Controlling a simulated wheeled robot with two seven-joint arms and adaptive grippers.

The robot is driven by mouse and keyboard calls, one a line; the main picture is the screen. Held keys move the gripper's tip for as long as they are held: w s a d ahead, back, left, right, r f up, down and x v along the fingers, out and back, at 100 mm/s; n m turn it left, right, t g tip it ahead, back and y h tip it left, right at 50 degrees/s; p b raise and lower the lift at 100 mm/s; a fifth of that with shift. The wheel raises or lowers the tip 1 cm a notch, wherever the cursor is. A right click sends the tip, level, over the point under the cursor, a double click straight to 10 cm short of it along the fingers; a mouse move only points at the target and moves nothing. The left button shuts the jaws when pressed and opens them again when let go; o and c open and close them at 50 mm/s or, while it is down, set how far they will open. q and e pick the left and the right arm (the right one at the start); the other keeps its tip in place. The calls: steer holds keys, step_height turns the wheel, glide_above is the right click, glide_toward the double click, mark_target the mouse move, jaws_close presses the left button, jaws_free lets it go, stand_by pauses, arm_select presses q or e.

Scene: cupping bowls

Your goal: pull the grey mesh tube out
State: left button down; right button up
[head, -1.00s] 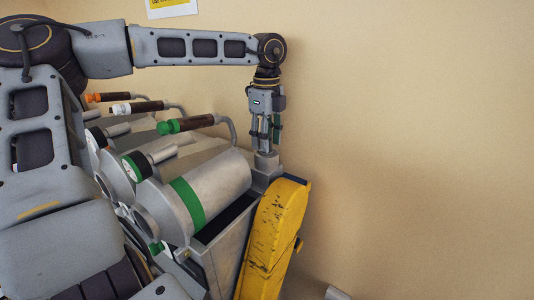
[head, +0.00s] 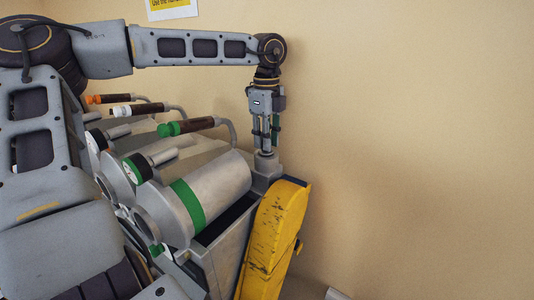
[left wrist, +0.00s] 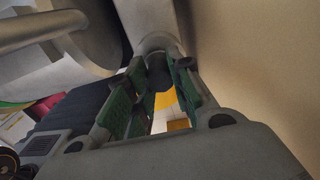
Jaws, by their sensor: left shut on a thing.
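My left gripper (head: 265,144) points straight down at the back right end of the machine. It is shut on a dark grey tube (left wrist: 158,72), which I take for the grey mesh tube. In the left wrist view the tube's dark end sits between the green finger pads, in front of a light grey round socket (left wrist: 156,42). In the head view the fingers hide most of the tube, just above the light grey socket. The mesh pattern is too small to make out. My right gripper is out of view.
A metal drum with a green band (head: 188,204) lies left of the gripper, with a green-capped handle (head: 186,126) above it. A yellow worn panel (head: 276,236) stands in front. The beige wall (head: 420,120) is close behind; the space to the right is free.

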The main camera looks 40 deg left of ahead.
arm_select(q)
steer(key=shift+r, duration=0.1)
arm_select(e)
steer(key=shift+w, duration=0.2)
arm_select(q)
steer(key=shift+r, duration=0.15)
steer(key=shift+r+p, duration=0.6)
steer(key=shift+r, duration=0.2)
steer(key=shift+r+p, duration=0.5)
steer(key=shift+r, duration=0.3)
steer(key=shift+r+p, duration=0.5)
steer(key=shift+r, duration=0.35)
steer(key=shift+r+p, duration=0.5)
steer(key=shift+r, duration=0.55)
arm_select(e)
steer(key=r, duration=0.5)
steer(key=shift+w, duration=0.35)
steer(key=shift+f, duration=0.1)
